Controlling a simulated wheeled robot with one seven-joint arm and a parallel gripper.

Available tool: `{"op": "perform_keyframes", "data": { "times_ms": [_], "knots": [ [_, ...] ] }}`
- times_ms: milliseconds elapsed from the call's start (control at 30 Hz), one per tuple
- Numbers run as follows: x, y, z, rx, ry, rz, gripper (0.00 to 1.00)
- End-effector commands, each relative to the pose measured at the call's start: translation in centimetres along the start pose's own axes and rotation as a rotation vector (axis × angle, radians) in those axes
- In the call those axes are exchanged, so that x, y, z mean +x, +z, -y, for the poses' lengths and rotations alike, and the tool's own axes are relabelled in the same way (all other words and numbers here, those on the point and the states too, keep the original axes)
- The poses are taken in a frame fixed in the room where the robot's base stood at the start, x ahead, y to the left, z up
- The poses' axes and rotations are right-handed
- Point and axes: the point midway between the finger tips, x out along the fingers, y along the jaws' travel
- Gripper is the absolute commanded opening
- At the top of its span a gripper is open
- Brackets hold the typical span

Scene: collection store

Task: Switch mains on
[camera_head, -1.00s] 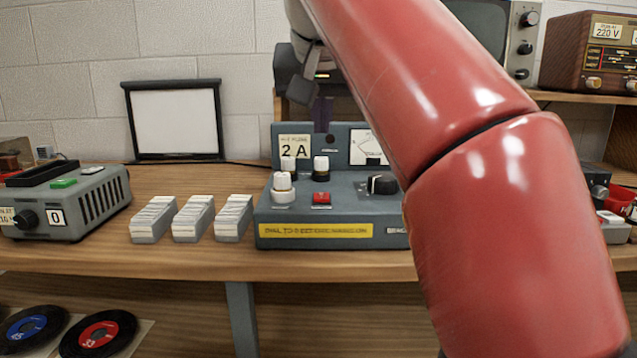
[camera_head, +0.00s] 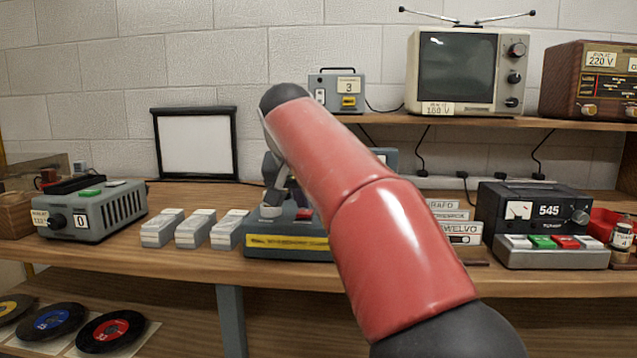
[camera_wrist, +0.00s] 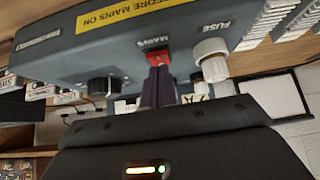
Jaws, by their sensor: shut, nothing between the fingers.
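The blue-grey console (camera_head: 258,252) stands on the bench, partly hidden behind my red arm. Its yellow strip (camera_wrist: 138,14) reads "BEFORE MAINS ON" in the wrist view. The red mains switch (camera_wrist: 160,57), labelled MAINS, sits between a white FUSE knob (camera_wrist: 211,62) and a black knob (camera_wrist: 104,88). The switch also shows in the head view (camera_head: 304,214). My gripper (camera_wrist: 158,72) is shut and empty, its dark fingertips right at the switch. I cannot tell whether they touch it, or which way the switch is set.
A shelf (camera_head: 440,119) above holds a television (camera_head: 465,72). A white fuse knob rises close beside my fingers.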

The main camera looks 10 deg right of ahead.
Motion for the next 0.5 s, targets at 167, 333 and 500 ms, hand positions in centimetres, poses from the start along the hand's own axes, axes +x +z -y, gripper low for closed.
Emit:
{"op": "perform_keyframes", "data": {
  "times_ms": [167,333,500],
  "knots": [
    [0.96,0.02,0.68,0.000,0.000,-0.001,0.00],
    [1.01,0.02,0.70,0.001,0.000,-0.001,0.00],
    [1.04,0.09,0.69,0.001,0.000,-0.003,0.00]
  ]
}}
